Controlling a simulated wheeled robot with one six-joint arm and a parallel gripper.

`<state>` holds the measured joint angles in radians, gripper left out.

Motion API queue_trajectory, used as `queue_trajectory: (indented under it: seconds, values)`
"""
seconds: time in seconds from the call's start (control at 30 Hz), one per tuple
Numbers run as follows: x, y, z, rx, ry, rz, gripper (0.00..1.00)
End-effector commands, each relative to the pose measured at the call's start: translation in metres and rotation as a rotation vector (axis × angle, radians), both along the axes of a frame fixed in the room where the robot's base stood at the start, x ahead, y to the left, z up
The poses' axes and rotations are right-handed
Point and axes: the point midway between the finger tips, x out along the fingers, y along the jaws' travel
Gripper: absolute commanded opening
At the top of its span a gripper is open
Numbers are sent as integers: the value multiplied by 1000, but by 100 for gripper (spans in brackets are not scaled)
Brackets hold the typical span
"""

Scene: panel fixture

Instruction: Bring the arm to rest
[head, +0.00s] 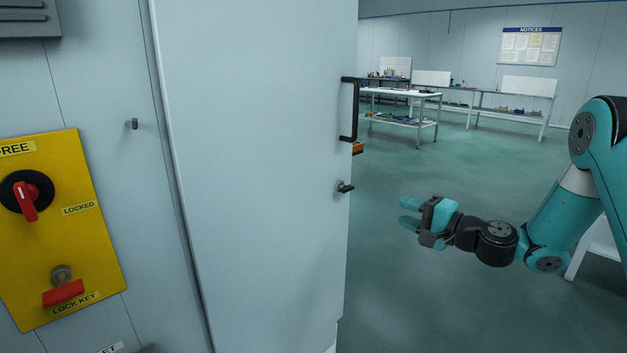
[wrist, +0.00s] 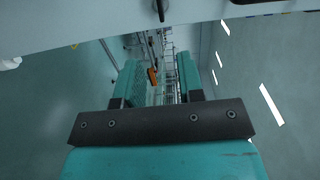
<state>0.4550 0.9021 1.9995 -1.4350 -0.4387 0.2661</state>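My arm (head: 560,215) reaches in from the right in the head view, bent, with its gripper (head: 405,213) pointing left toward the door's free edge. The gripper is in free air, apart from the door. In the wrist view, the two teal fingers of my gripper (wrist: 158,65) stand apart with nothing held between them. An orange item (wrist: 152,76) shows beyond the gap between the fingers.
A tall pale door (head: 255,170) stands left of my gripper, with a black handle (head: 355,110) and a small latch (head: 344,187). A yellow switch plate (head: 62,230) with red parts is at far left. Benches (head: 405,97) stand at the back; open floor (head: 450,165) lies between.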

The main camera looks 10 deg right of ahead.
Motion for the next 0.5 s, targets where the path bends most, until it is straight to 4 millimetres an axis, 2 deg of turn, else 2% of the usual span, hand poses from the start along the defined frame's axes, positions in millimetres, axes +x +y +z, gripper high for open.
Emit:
queue_trajectory:
  seconds: [0.07, 0.17, 0.2, 0.27, 0.3, 0.37, 0.4, 0.5]
  values:
    - [-9, 26, 23, -71, -12, 80, 35]
    - [-36, 77, 57, -232, -26, 249, 35]
    - [-52, 99, 70, -312, -31, 330, 35]
    - [-81, 128, 87, -439, -36, 452, 35]
    - [-103, 144, 97, -522, -39, 529, 35]
    - [-136, 162, 110, -642, -42, 638, 35]
    - [-159, 171, 119, -722, -42, 707, 35]
    - [-217, 181, 136, -913, -39, 861, 35]
